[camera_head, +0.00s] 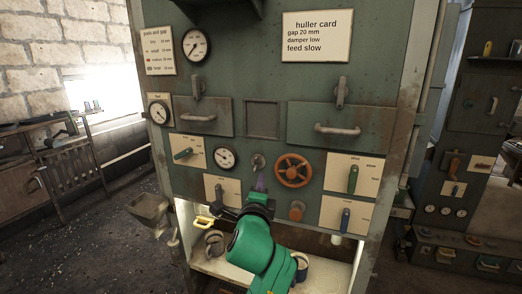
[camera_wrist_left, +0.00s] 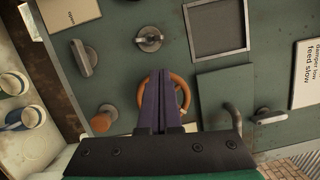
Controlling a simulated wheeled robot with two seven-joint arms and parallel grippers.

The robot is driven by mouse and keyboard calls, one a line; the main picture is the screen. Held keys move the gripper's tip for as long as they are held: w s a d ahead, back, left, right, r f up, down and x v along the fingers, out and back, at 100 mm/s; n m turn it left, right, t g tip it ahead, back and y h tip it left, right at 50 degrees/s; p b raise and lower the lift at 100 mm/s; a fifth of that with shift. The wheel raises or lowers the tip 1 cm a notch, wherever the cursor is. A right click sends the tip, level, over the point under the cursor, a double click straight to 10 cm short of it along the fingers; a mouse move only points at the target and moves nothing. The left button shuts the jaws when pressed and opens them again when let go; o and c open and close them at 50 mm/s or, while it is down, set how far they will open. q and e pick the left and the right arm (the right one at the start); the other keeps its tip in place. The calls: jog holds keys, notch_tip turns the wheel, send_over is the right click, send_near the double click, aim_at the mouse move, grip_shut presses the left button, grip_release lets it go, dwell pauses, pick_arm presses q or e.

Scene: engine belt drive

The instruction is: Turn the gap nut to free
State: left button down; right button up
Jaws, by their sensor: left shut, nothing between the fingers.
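A round grey nut-like fitting with a short bar sits on the green machine panel, left of the orange handwheel (camera_head: 293,170); I take it for the gap nut (camera_head: 258,160). In the left wrist view the nut (camera_wrist_left: 148,38) shows whole, above and apart from the purple fingertips. My left gripper (camera_head: 261,180) is shut and empty, its purple fingers just below the nut in the head view. In the left wrist view the fingers (camera_wrist_left: 160,78) stand in front of the handwheel (camera_wrist_left: 183,92) and hide part of it. Contact cannot be told. My right gripper is not in view.
An orange knob (camera_head: 297,210) is below the handwheel. Levers (camera_head: 183,154) and (camera_head: 352,180) on cream plates and a gauge (camera_head: 224,158) flank the area. A huller card (camera_head: 317,37) hangs above. The open bay below holds a blue-and-white cup (camera_head: 301,265).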

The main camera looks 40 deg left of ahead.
aim_at(257, 164)
pick_arm(q)
jog(key=p+x, duration=0.1)
jog(key=x, duration=0.3)
jog(key=p+x, duration=0.1)
jog(key=x, duration=0.4)
jog(key=shift+s+a+p, duration=0.15)
jog(key=shift+a+p, duration=0.15)
jog(key=shift+w+a, duration=0.15)
jog(key=shift+w, duration=0.1)
jog(key=shift+a, duration=0.1)
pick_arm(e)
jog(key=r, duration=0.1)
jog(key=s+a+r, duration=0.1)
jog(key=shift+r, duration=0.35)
pick_arm(q)
jog(key=shift+s, duration=0.1)
jog(key=shift+a+r+p, duration=0.35)
jog(key=shift+a+p, duration=0.1)
jog(key=shift+p, duration=0.45)
jog(key=shift+s+f, duration=0.1)
jog(key=shift+f, duration=0.05)
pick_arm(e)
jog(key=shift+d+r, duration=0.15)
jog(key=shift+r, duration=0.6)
